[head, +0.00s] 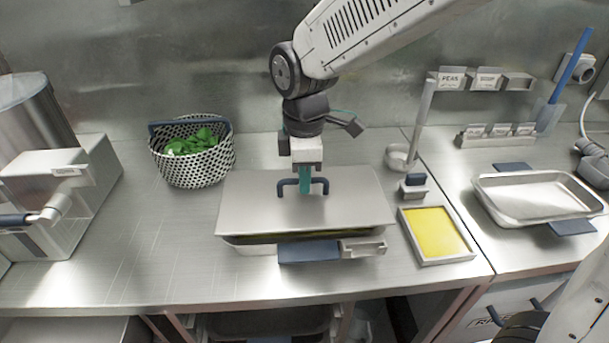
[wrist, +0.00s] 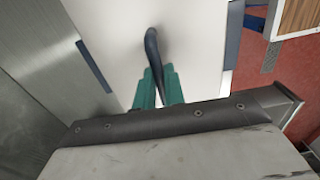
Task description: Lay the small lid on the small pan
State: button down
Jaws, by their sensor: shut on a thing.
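The small lid (head: 345,200) is a flat rectangular steel sheet with a dark blue loop handle (head: 318,182). My gripper (head: 305,186) is shut on that handle, its teal fingers pointing down. In the wrist view the fingers (wrist: 158,86) are on either side of the dark handle (wrist: 153,45), above the pale lid (wrist: 115,30). The small pan (head: 250,249) is under the lid and mostly hidden. A dark gap with greenish contents shows along the front between lid and pan. Whether the lid touches the pan at the back is hidden.
A dotted basket of green leaves (head: 192,168) stands at the back left. A yellow-filled tray (head: 436,234) is close on the right. A shallow steel tray (head: 540,216) lies farther right. A machine (head: 60,190) stands at the far left. The counter at front left is clear.

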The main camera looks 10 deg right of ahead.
jog(key=shift+f, duration=0.1)
jog(key=shift+f, duration=1.05)
jog(key=shift+f, duration=0.2)
jog(key=c, duration=0.9)
grip_release()
jog(key=shift+r, duration=3.5)
